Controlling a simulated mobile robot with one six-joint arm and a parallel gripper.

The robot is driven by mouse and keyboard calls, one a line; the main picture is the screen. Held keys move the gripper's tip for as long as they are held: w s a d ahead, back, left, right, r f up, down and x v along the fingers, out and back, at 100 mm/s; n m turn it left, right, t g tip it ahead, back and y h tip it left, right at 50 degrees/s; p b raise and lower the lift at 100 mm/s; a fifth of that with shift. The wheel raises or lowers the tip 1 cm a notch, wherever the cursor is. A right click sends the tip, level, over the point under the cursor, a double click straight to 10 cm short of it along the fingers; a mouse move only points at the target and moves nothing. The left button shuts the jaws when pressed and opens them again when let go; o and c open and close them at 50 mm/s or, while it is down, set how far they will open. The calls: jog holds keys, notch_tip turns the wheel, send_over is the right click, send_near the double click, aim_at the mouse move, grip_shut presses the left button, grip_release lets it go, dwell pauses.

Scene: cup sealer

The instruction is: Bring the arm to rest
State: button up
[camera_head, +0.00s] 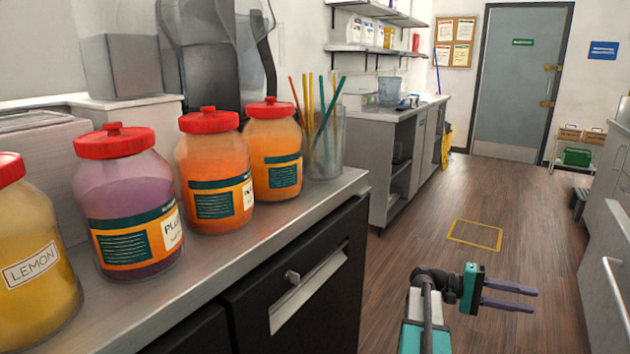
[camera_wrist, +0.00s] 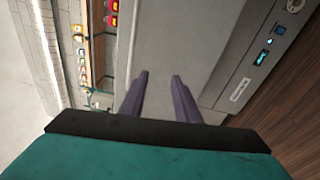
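My gripper (camera_head: 511,297) is out over the wooden floor at the lower right of the head view, with its fingers pointing right. The two purple-grey fingers are apart, with nothing between them. In the wrist view my gripper (camera_wrist: 160,82) also shows open and empty. Beyond its fingers there is a grey surface, and a side panel with small lit blue displays lies to the right.
A counter (camera_head: 255,242) on the left holds several red-lidded jars, among them a purple one (camera_head: 130,205) and a lemon one (camera_head: 35,255), and a glass of straws (camera_head: 322,145). A steel unit (camera_head: 608,240) stands at the right. The floor (camera_head: 430,205) between is clear.

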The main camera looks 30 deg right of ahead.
jog(key=w+a+f+n+t+y+p, duration=0.1)
jog(key=w+a+f+n+t+p, duration=0.5)
jog(key=a+f, duration=0.65)
jog(key=w+a+f+n+t+y+p, duration=0.1)
jog(key=w+a+f+n+t+p, duration=0.15)
jog(key=w+a+f, duration=0.75)
jog(key=s+a+f+n+t+y+p, duration=0.1)
jog(key=s+a+f+y+p, duration=0.1)
jog(key=a+f, duration=0.5)
jog(key=s+a+f+t+y+p, duration=0.15)
jog(key=a+f, duration=0.25)
jog(key=a, duration=0.7)
jog(key=s+a+f+y+p, duration=0.1)
jog(key=s+a, duration=0.3)
jog(key=a, duration=0.6)
jog(key=s+a+f+y+p, duration=0.2)
jog(key=s+a+y+p, duration=0.1)
jog(key=a, duration=0.7)
jog(key=shift+s+a+n+g+y+p, duration=0.2)
jog(key=shift+s+n+g+y+p, duration=0.2)
jog(key=shift+s+p, duration=0.4)
jog(key=shift+d, duration=0.1)
